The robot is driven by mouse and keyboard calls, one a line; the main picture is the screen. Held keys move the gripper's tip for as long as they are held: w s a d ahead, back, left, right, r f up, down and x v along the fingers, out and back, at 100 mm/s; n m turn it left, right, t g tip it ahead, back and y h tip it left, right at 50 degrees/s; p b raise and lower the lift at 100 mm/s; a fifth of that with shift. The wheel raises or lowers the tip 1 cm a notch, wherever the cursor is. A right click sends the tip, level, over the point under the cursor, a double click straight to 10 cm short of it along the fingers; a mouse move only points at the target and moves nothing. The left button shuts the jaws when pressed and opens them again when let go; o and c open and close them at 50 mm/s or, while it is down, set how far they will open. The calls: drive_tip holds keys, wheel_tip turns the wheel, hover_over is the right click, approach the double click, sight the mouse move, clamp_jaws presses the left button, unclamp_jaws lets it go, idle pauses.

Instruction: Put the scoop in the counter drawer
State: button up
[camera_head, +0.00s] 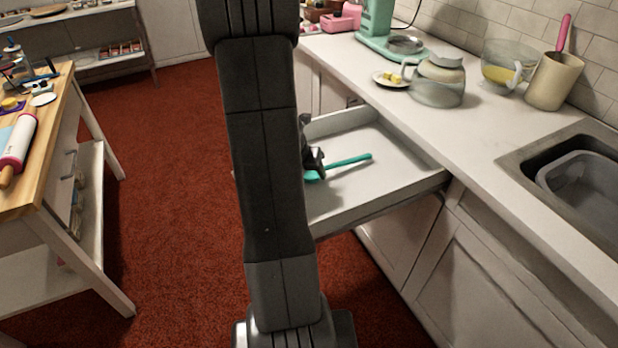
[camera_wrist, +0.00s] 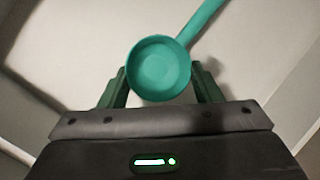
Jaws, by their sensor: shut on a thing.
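The teal scoop (camera_head: 348,161) is over the open counter drawer (camera_head: 408,158), its handle pointing right in the head view. In the wrist view the scoop's round bowl (camera_wrist: 159,68) sits between the two fingers of my gripper (camera_wrist: 160,80), with the handle running up to the upper right. My gripper also shows in the head view (camera_head: 314,168), shut on the bowl and partly hidden by my arm. The pale drawer floor lies behind the scoop. I cannot tell whether the scoop touches the floor. The drawer looks otherwise empty where visible.
The white counter (camera_head: 440,120) above the drawer holds a glass jug (camera_head: 437,82), a small plate (camera_head: 388,79), a glass bowl (camera_head: 500,66) and a beige crock (camera_head: 553,82). A sink (camera_head: 585,175) is at right. A wooden table (camera_head: 40,130) stands at left, with open red floor between.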

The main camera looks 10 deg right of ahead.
drive_tip(key=shift+f, duration=0.4)
drive_tip(key=shift+f, duration=0.25)
drive_tip(key=o, duration=1)
drive_tip(key=shift+r, duration=0.1)
drive_tip(key=shift+r, duration=0.1)
drive_tip(key=shift+r, duration=0.3)
drive_tip(key=p+v, duration=0.4)
drive_tip(key=v, duration=0.7)
drive_tip(key=shift+s+r, duration=0.15)
drive_tip(key=shift+r, duration=0.1)
drive_tip(key=shift+a, duration=0.1)
